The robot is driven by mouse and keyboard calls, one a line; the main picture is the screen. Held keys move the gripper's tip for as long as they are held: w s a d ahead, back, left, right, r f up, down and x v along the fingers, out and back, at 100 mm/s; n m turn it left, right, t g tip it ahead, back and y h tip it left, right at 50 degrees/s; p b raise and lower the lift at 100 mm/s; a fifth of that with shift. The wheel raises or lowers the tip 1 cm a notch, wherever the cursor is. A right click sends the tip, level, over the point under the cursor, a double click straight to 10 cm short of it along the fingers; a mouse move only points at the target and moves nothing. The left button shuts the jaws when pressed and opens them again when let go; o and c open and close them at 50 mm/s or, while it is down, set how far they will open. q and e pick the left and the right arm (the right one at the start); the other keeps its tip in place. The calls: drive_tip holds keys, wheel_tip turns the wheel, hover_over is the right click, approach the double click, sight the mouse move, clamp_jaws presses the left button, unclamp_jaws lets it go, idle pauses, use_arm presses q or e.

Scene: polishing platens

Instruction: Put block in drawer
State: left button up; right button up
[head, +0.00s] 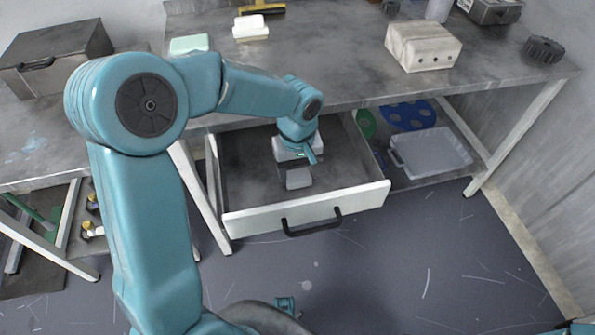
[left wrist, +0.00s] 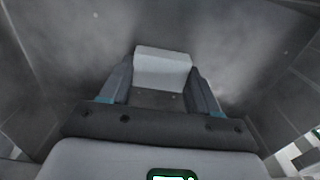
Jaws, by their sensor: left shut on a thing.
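The drawer (head: 355,198) under the bench is pulled open, with a white front and a black handle. My left gripper (head: 296,168) reaches down inside it, between its walls. It is shut on a light grey block (head: 299,179). In the left wrist view, the block (left wrist: 163,66) sits between the two dark fingers of the left gripper (left wrist: 161,88), with the grey drawer interior (left wrist: 65,45) around it. I cannot tell whether the block touches the drawer floor.
The grey bench top (head: 330,75) holds a pale box with holes (head: 423,47), a white block-like item (head: 250,28) and a mint-green item (head: 189,44). A dark case (head: 55,58) stands at left. A translucent tray (head: 432,153) lies on the shelf right of the drawer.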

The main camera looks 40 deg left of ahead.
sight(297, 175)
use_arm(q)
drive_tip(key=shift+f, duration=0.15)
drive_tip(key=o, duration=1.1)
drive_tip(key=shift+o, duration=0.2)
drive_tip(key=shift+r, duration=0.35)
wheel_tip(297, 175, up, 12)
drive_tip(key=p, duration=0.3)
drive_tip(key=shift+f, duration=0.15)
drive_tip(key=shift+p, duration=0.3)
